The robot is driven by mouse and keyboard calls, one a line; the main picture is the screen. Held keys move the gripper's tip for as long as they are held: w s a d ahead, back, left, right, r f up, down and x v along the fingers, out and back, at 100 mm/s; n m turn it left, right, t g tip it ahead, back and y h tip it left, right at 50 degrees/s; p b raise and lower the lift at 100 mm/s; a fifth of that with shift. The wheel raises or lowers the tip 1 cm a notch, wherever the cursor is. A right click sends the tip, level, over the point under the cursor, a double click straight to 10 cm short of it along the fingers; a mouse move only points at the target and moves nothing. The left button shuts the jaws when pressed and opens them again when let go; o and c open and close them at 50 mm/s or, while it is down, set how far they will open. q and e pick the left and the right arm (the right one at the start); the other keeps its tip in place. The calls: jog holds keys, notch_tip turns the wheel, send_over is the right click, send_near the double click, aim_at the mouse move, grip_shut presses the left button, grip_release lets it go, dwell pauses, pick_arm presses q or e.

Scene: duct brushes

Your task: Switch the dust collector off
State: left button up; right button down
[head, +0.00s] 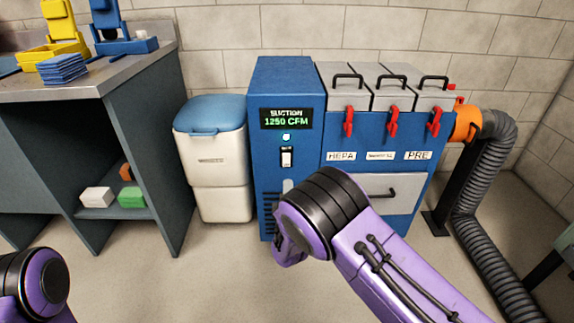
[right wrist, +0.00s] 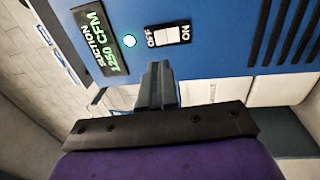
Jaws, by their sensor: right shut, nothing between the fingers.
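The blue dust collector (head: 290,85) stands against the wall in the head view. Its display (head: 286,118) reads suction 1250 CFM in green, with a lit indicator (head: 286,137) below it. A white rocker switch (head: 287,158) sits under the light. In the right wrist view the switch (right wrist: 168,37) has ON and OFF labels at its two ends. My right gripper (right wrist: 157,72) is shut and empty, its tips just short of the switch in the picture; I cannot tell the exact gap. In the head view its tips (head: 288,186) show below the switch, the rest hidden by my wrist.
Filter boxes with red latches (head: 394,124) and a drawer (head: 385,192) lie right of the switch. A grey hose (head: 470,190) runs down at far right. A white bin with blue lid (head: 210,115) and a workbench (head: 110,80) stand left. Open floor lies in front.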

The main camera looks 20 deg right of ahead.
aim_at(288, 156)
jog(key=b+x, duration=0.2)
jog(key=x, duration=0.8)
jog(key=shift+w+f+b, duration=0.15)
jog(key=shift+b, duration=0.2)
jog(key=shift+w+d, duration=0.2)
jog(key=shift+w, duration=0.4)
jog(key=shift+r, duration=0.2)
